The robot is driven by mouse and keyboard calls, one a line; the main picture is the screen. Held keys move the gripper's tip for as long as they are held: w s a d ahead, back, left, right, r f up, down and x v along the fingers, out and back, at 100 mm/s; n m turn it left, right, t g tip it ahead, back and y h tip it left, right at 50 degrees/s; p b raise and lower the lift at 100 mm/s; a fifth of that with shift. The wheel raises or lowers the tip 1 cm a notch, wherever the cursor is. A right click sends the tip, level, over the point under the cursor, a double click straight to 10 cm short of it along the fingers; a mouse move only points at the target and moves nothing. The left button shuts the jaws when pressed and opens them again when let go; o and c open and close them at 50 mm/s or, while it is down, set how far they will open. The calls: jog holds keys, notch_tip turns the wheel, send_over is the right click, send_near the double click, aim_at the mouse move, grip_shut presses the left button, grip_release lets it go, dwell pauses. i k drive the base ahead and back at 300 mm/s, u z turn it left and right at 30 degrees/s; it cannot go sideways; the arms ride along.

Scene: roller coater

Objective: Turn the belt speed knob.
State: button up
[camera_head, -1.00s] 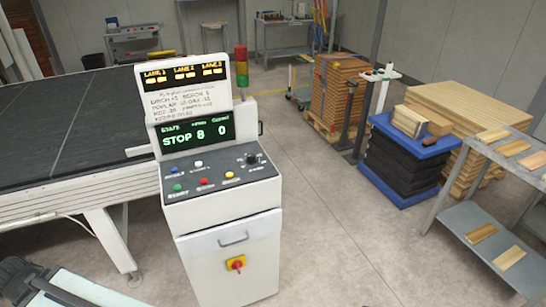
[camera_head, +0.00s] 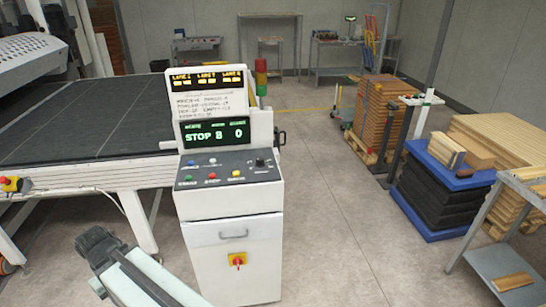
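The belt speed knob appears to be the black round knob (camera_head: 260,162) at the right end of the sloped panel of the white control console (camera_head: 230,205). Its label is too small to read. Blue, white, green, red and yellow buttons lie to its left. The console screen (camera_head: 215,133) shows "STOP 8 0" in green. My arm (camera_head: 135,275) shows at the bottom left, in front of and left of the console, apart from it. Its dark end points up and left, away from the knob. I see no gripper fingers.
A dark belt conveyor (camera_head: 100,120) runs left of the console. A red and yellow rotary switch (camera_head: 238,259) is on its lower door. The floor right of the console is clear.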

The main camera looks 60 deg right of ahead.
aim_at(260, 162)
jog(key=z, duration=0.3)
jog(key=i, duration=1)
jog(key=z, duration=0.05)
